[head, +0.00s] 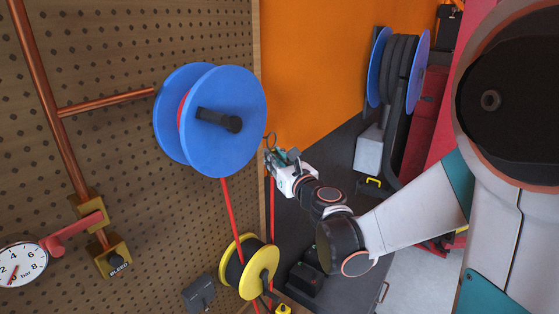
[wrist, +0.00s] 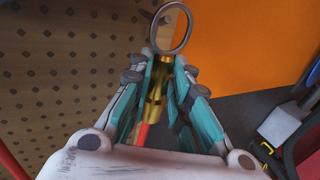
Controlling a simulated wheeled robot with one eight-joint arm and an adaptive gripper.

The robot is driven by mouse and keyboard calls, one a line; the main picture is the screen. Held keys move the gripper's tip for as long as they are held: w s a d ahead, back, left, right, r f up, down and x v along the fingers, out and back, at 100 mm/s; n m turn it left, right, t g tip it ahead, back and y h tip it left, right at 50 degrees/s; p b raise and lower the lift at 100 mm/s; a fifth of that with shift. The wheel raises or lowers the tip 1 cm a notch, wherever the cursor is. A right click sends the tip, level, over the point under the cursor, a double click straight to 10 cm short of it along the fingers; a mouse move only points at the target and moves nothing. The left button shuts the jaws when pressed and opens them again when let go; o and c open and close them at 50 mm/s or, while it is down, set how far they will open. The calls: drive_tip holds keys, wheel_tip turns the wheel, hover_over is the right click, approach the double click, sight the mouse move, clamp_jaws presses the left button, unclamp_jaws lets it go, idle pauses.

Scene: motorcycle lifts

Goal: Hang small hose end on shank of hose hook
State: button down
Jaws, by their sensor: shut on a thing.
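My gripper (head: 283,158) is shut on the small hose end, just right of the large blue reel in the head view. In the wrist view, the hose end (wrist: 154,92) is a brass fitting between the teal pads of my gripper (wrist: 163,68). A grey metal ring (wrist: 187,40) stands upright at its tip, beyond the pads; the ring also shows in the head view (head: 270,138). Red hose (wrist: 142,133) runs back from the fitting.
The blue reel (head: 236,145) juts from the pegboard (head: 110,140) on the left, with a yellow reel (head: 245,258) lower down. Red hose (head: 232,215) hangs between them. Another blue reel (head: 418,70) stands at the back right. An orange wall (head: 315,60) lies behind my gripper.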

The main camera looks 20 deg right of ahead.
drive_tip(key=shift+w+a+f+b, duration=0.2)
drive_tip(key=shift+w+a, duration=0.3)
drive_tip(key=shift+w, duration=0.15)
drive_tip(key=shift+w+a+f+b, duration=0.2)
drive_tip(key=shift+w+a, duration=0.25)
drive_tip(key=shift+w, duration=0.2)
drive_tip(key=shift+w+a+f+b, duration=0.2)
drive_tip(key=shift+w+a, duration=0.3)
drive_tip(key=shift+w, duration=0.15)
drive_tip(key=c, duration=1.4)
unclamp_jaws()
drive_tip(key=shift+s, duration=0.1)
